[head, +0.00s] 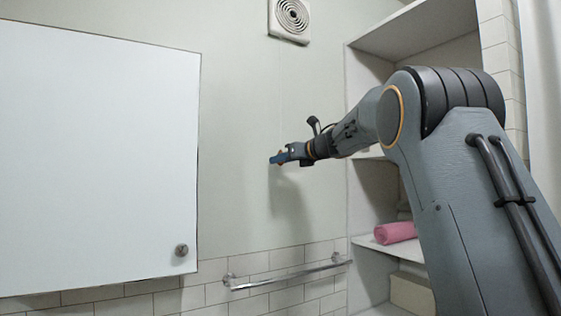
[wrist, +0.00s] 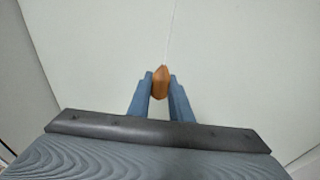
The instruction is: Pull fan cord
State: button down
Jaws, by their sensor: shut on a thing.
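The fan (head: 290,19) is a square white vent with a round grille, high on the wall in the head view. A brown wooden cord knob (wrist: 160,82) sits between the blue fingers of my gripper (wrist: 160,90) in the wrist view. The fingers are shut on it. A thin pale cord (wrist: 172,35) runs from the knob toward the top of the wrist view, faint against the wall. In the head view my gripper (head: 277,159) is below the fan and in front of the wall. The cord itself is too thin to make out there.
A white cabinet door (head: 95,150) with a round knob fills the left. A metal towel rail (head: 290,275) is below my gripper. Shelves (head: 365,238) with a rolled pink towel (head: 395,232) stand at the right, partly behind my arm.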

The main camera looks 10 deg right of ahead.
jog(key=shift+f, duration=0.3)
jog(key=c, duration=1.5)
grip_release()
jog(key=shift+c, duration=0.2)
jog(key=shift+r, duration=0.1)
jog(key=shift+d, duration=0.1)
jog(key=b+v, duration=0.3)
jog(key=v, duration=0.4)
jog(key=shift+s+d, duration=0.2)
jog(key=shift+s, duration=0.1)
